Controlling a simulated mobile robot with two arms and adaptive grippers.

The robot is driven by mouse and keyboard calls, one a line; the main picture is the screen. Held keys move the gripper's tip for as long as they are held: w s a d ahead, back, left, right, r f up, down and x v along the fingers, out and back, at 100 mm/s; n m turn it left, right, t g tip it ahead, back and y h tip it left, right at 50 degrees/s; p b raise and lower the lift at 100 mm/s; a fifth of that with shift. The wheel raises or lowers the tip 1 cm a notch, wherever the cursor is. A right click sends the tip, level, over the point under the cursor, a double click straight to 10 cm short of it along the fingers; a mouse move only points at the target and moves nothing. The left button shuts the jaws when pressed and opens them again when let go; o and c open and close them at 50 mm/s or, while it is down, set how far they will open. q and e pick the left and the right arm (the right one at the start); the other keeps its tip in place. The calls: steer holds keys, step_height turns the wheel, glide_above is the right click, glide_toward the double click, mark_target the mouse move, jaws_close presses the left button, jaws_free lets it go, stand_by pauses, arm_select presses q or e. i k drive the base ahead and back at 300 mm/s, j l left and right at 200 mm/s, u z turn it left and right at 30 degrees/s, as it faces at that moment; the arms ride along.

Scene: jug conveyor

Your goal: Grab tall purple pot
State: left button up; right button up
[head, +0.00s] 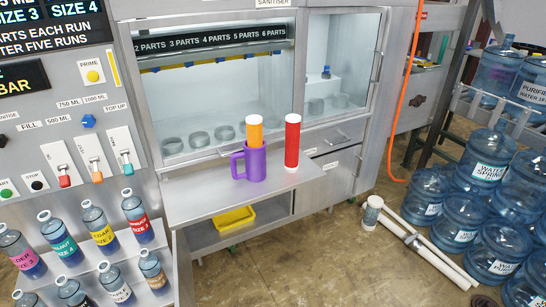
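A purple pot (256,163) with a handle on its left side stands upright on the grey metal shelf (200,199) in front of the cabinet. An orange cylinder with a white top (254,130) shows above the pot's rim; I cannot tell whether it stands in the pot or behind it. A red cylinder with white ends (292,142) stands upright just right of the pot, apart from it. Neither of my grippers is in view.
A yellow tray (235,218) sits on the lower shelf. Labelled bottles (136,215) stand at the lower left. Large water jugs (487,158) crowd the right side. White pipes (425,250) lie on the floor. The shelf left of the pot is clear.

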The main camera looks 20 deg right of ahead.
mark_target(255, 159)
steer(key=i+l, duration=0.15)
steer(key=l, duration=0.15)
steer(key=i+l+u, duration=0.1)
steer(key=l, duration=0.25)
steer(key=i+l, duration=0.2)
steer(key=i+l+u, duration=0.1)
steer(key=l, duration=0.35)
